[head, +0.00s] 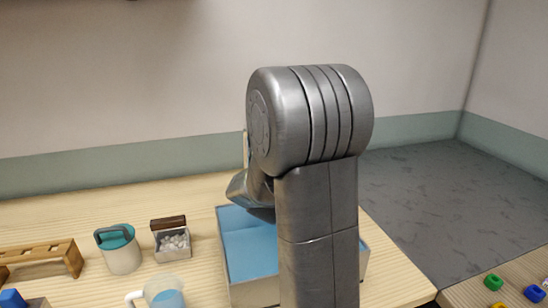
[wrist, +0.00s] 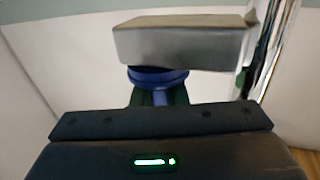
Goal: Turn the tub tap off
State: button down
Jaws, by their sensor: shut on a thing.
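The tub (head: 254,291) stands on the wooden counter with blue water in it, partly hidden behind my arm. In the wrist view, a blue round tap handle (wrist: 157,76) shows just under a grey block-shaped part (wrist: 185,42), which looks like part of the tap. My gripper (wrist: 160,97) is shut on the blue handle, with a dark finger on each side of its lower part. In the head view my arm hides the gripper's fingers and most of the tap. I cannot tell whether water is running.
Left of the tub stand a lidded canister (head: 122,257), a small box of white pieces (head: 173,243), a jug of blue liquid (head: 163,293) and a wooden rack (head: 42,258). Coloured blocks (head: 494,282) lie at the far right. A shiny upright surface (wrist: 262,50) is close by in the wrist view.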

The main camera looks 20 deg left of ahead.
jog(key=shift+r+m+h+p, duration=0.15)
jog(key=shift+m+h+p, duration=0.45)
jog(key=shift+h+p, duration=0.3)
jog(key=shift+m+t+h+p, duration=0.3)
jog(key=shift+m+h+p, duration=0.1)
jog(key=shift+h, duration=0.2)
jog(key=c, duration=1.4)
grip_release()
jog(key=shift+c, duration=0.2)
jog(key=s+d+b, duration=0.1)
jog(key=s, duration=1.2)
jog(key=shift+s+d, duration=0.35)
jog(key=shift+o, duration=0.3)
